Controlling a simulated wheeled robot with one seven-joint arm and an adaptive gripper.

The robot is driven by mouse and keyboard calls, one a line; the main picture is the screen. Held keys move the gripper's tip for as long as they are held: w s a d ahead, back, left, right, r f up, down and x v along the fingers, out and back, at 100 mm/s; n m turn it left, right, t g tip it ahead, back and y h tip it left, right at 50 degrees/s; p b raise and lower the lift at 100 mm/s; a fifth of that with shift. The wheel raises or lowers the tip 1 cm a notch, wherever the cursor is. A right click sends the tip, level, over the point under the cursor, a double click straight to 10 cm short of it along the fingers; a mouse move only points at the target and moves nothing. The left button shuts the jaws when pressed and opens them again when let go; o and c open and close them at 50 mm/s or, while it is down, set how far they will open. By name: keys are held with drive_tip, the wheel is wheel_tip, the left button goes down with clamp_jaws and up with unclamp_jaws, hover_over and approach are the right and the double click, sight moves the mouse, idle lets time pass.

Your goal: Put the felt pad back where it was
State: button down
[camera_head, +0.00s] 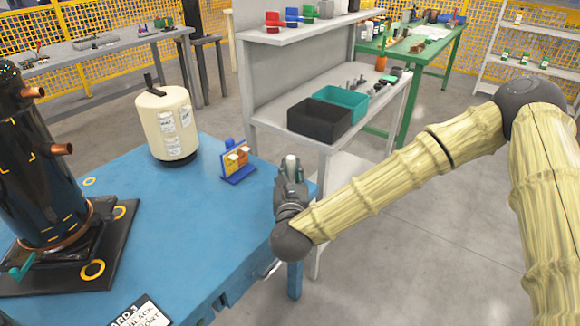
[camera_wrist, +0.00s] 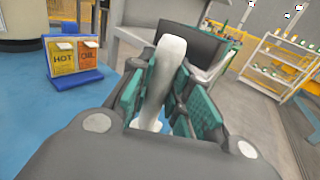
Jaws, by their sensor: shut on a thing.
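My gripper (camera_head: 291,165) is at the right edge of the blue table, above its surface. In the wrist view its teal finger pads (camera_wrist: 155,98) are shut on a pale, rounded piece, which I take to be the felt pad (camera_wrist: 166,65). The pad stands upright between the fingers, and its lower part is partly hidden by them. In the head view the pad (camera_head: 291,160) shows as a small white tip. The blue table (camera_head: 200,235) bears a black compressor (camera_head: 35,165) on a dark plate (camera_head: 105,245) with yellow rings.
A cream tank (camera_head: 165,125) and a blue stand with HOT and OIL cards (camera_head: 237,162) are on the table, left of my gripper. A grey shelf bench (camera_head: 300,128) with black (camera_head: 318,120) and teal (camera_head: 340,102) bins stands behind. The table's middle is clear.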

drive_tip(key=shift+w+f, duration=0.75)
drive_tip(key=shift+w, duration=0.95)
drive_tip(key=shift+w+f, duration=0.75)
drive_tip(key=shift+w, duration=0.95)
drive_tip(key=shift+w+f, duration=0.75)
drive_tip(key=shift+w, duration=0.95)
drive_tip(key=shift+f, duration=0.2)
drive_tip(key=c, duration=1.3)
unclamp_jaws()
drive_tip(key=shift+r, duration=0.1)
drive_tip(key=shift+r, duration=0.15)
drive_tip(key=shift+s+a, duration=0.1)
drive_tip(key=shift+s, duration=0.25)
drive_tip(key=s, duration=1.1)
drive_tip(key=shift+s, duration=0.15)
